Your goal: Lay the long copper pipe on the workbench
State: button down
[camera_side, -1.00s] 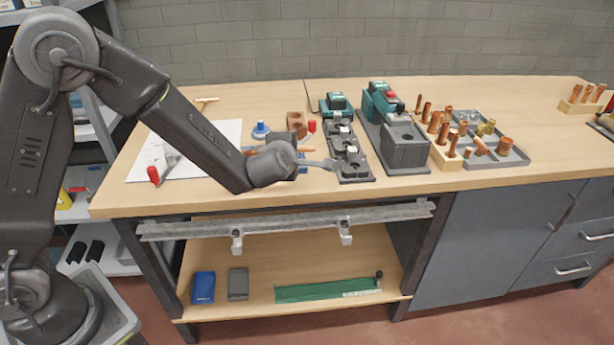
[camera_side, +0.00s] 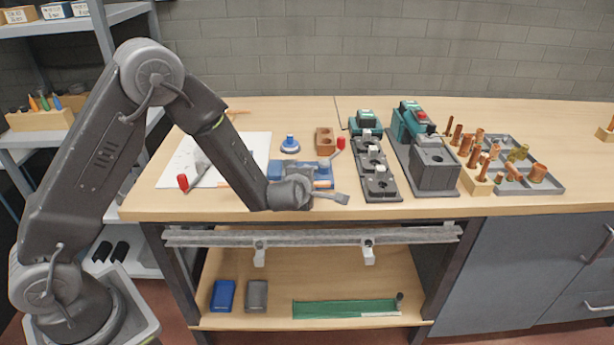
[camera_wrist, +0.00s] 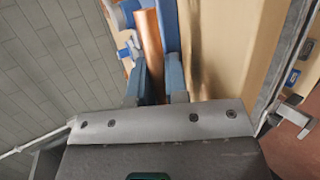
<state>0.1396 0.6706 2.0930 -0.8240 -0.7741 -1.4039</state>
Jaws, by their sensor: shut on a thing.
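The long copper pipe (camera_wrist: 149,45) is between the blue fingers of my gripper (camera_wrist: 157,72) in the wrist view. My gripper is shut on it. In the side view, a short length of copper (camera_side: 323,184) shows right of my wrist and another (camera_side: 222,183) left of my forearm; my arm hides the middle. The pipe lies roughly along the bench, low over its front part. Whether it touches the wooden workbench (camera_side: 420,206) cannot be told. My fingers are mostly hidden behind my wrist in the side view.
A blue and grey device with red-ended handles (camera_side: 341,143) is just behind my wrist. Dark tool blocks (camera_side: 378,185), a teal tool station (camera_side: 434,165) and a tray of copper fittings (camera_side: 545,187) stand to the right. A white sheet (camera_side: 255,150) lies at the left.

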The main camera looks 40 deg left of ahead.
jog(key=shift+f, duration=0.45)
jog(key=shift+f, duration=0.35)
dwell(0.4)
